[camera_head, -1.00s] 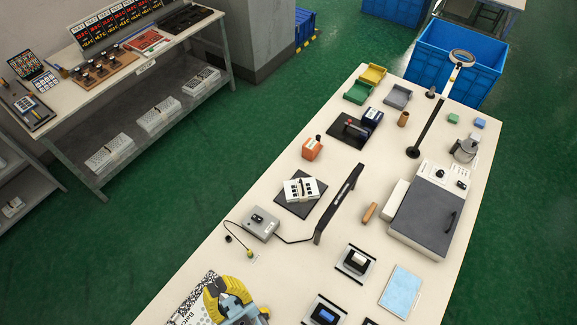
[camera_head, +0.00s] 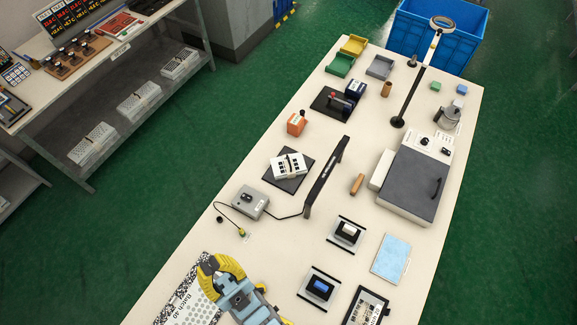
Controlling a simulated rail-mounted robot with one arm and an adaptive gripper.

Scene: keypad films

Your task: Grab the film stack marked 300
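My gripper (camera_head: 222,272), with yellow fingers, is at the bottom of the view over the near left part of the bench. Whether its fingers are open or shut is not clear. It partly covers a white perforated sheet with a speckled border (camera_head: 181,309) reading "Batch 40". No mark 300 is readable anywhere. A white piece with dark windows (camera_head: 290,166) lies on a black plate, beyond my gripper. A black-framed item with dark blocks and lettering (camera_head: 366,308) is at the bottom right, cut off by the edge. I cannot tell which thing is the film stack.
The bench (camera_head: 300,232) carries a grey box with a cable (camera_head: 250,203), an upright black bar (camera_head: 326,178), a grey-lidded machine (camera_head: 412,185) and two small black-edged devices. A shelf rack (camera_head: 110,120) stands left across green floor. A blue crate (camera_head: 436,35) is beyond the bench.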

